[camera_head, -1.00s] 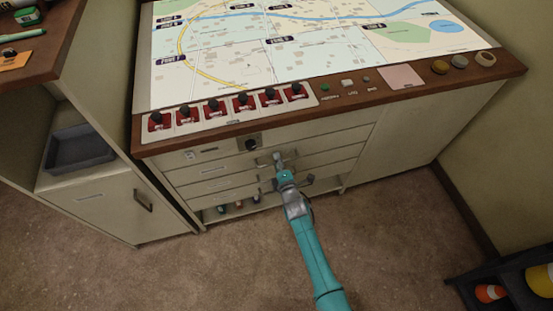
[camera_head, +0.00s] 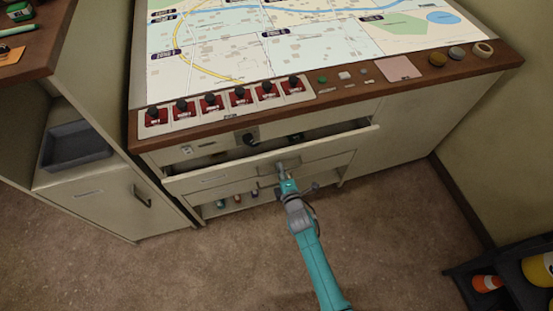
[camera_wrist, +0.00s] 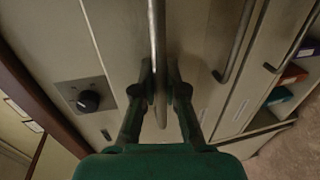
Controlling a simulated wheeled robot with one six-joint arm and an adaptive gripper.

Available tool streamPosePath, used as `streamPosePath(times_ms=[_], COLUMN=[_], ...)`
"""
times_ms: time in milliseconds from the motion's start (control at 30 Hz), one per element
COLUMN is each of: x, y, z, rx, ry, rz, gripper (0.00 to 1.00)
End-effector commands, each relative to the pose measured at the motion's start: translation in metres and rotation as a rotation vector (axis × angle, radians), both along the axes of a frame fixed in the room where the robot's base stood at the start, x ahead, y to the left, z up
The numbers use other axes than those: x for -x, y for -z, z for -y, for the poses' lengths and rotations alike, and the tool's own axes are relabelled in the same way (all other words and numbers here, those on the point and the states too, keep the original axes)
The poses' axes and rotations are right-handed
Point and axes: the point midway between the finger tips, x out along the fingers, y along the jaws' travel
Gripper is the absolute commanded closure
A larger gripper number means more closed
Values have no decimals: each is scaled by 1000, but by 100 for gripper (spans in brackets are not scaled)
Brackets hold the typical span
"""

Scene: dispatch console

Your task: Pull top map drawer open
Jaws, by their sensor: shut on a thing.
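The top map drawer (camera_head: 215,180) is a wide cream drawer under the map console. It stands partly open, with a dark gap and some small items visible behind its front. My gripper (camera_head: 281,166) is at the middle of the drawer front, shut on its bar handle. In the wrist view the metal handle (camera_wrist: 157,40) runs between the two fingers of my gripper (camera_wrist: 160,85). The grip contact itself is partly hidden by the fingers.
A black knob (camera_head: 250,138) sits on the panel above the drawer. More drawers and an open shelf with small coloured items (camera_head: 237,199) lie below. A cabinet (camera_head: 110,205) stands close on the left. An orange cone (camera_head: 487,284) is at lower right. The carpet in front is clear.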

Motion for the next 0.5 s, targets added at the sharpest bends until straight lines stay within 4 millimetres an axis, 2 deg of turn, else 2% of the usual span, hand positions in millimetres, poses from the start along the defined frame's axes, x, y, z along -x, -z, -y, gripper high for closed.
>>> streamPosePath(times_ms=[33,100,500], x=[16,36,143], y=[2,3,2], z=[5,10,41], rx=[2,2,0], ry=[0,0,0], rz=[-4,-5,-5], gripper=[100,100,100])
